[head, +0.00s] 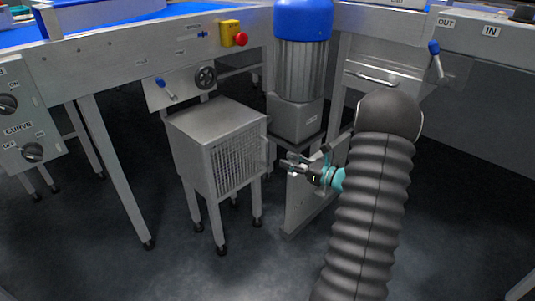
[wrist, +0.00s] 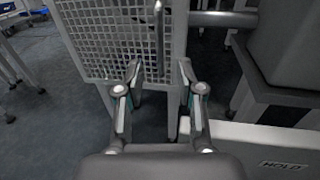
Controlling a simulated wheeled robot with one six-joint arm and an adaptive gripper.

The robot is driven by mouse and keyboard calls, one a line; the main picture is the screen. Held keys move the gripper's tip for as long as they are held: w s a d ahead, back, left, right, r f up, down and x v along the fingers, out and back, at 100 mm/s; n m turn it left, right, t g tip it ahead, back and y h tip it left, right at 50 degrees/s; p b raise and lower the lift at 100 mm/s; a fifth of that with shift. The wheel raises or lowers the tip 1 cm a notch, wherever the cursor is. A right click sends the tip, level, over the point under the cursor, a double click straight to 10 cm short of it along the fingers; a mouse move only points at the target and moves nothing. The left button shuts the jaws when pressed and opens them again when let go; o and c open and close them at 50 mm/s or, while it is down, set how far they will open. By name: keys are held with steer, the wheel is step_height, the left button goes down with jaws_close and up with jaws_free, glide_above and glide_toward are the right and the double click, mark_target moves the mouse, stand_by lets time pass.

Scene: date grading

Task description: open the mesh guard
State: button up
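The mesh guard (head: 237,162) is the perforated metal front of a grey box on legs, left of centre in the head view. It also fills the upper left of the wrist view (wrist: 105,38) and looks shut against the box. A thin vertical handle bar (wrist: 158,40) stands near the guard's right edge. My gripper (wrist: 160,72) is open, its two fingers apart with nothing seen between the tips. The handle's lower end lies in line with the gap. I cannot tell how far it is from the tips. In the head view my gripper (head: 284,165) is just right of the guard.
A blue-topped motor (head: 303,60) stands behind and above my gripper. A low panel marked HOLD (wrist: 265,150) is close at the right in the wrist view. A conveyor frame (head: 115,60) with a red stop button (head: 241,39) runs above the box. Floor is clear in front.

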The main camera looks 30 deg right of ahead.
mark_target(268, 163)
steer(key=x, duration=0.9)
steer(key=shift+b, duration=0.3)
jaws_close()
